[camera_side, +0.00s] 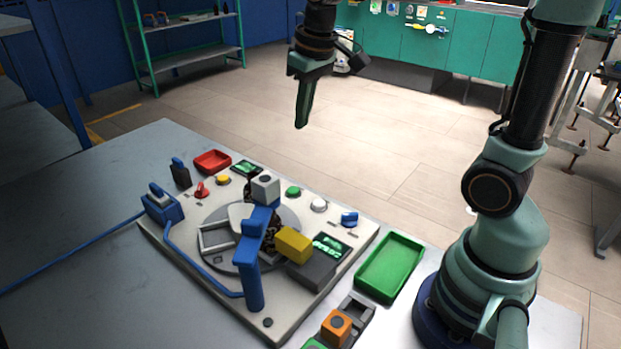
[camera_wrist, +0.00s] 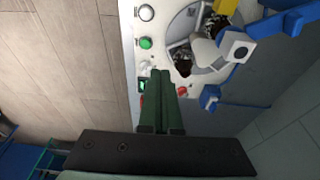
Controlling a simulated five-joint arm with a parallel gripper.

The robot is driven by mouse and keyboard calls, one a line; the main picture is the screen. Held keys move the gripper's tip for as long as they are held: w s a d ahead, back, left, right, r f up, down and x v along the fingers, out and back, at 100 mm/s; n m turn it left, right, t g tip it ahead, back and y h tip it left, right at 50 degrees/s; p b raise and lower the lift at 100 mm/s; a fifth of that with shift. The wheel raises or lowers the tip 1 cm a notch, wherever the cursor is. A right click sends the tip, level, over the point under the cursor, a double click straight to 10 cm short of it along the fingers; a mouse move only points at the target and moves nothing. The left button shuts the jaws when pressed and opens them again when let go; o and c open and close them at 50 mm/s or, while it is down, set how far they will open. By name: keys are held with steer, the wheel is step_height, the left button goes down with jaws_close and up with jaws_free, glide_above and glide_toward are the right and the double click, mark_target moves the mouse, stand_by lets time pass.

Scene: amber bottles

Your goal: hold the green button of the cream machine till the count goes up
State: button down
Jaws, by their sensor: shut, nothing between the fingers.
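The cream machine (camera_side: 187,250) lies on the grey table, with a round turntable in its middle. Its green button (camera_side: 293,192) is on the far edge, between a small display (camera_side: 246,168) and a white button (camera_side: 319,205). In the wrist view the green button (camera_wrist: 146,43) is beyond my fingertips, up and to the left, with the white button (camera_wrist: 146,12) above it. My gripper (camera_side: 302,124) is shut and empty, pointing down, high above the machine's far side. It also shows in the wrist view (camera_wrist: 160,72). Nothing touches the green button.
A blue post and arm (camera_side: 252,262) stand over the turntable, near a yellow block (camera_side: 293,244). A larger display (camera_side: 331,248) shows green characters too small to read. A red tray (camera_side: 212,161) and a green tray (camera_side: 390,266) flank the machine. An orange block (camera_side: 336,327) sits in front.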

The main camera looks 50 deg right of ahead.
mark_target(292, 190)
steer(key=w+d+f+g, duration=0.2)
steer(key=w+d+f, duration=0.1)
steer(key=w+f, duration=0.3)
steer(key=shift+w+f+g, duration=0.3)
steer(key=shift+w, duration=0.4)
steer(key=f, duration=0.9)
steer(key=d+f, duration=0.1)
steer(key=f, duration=0.4)
steer(key=shift+s, duration=0.1)
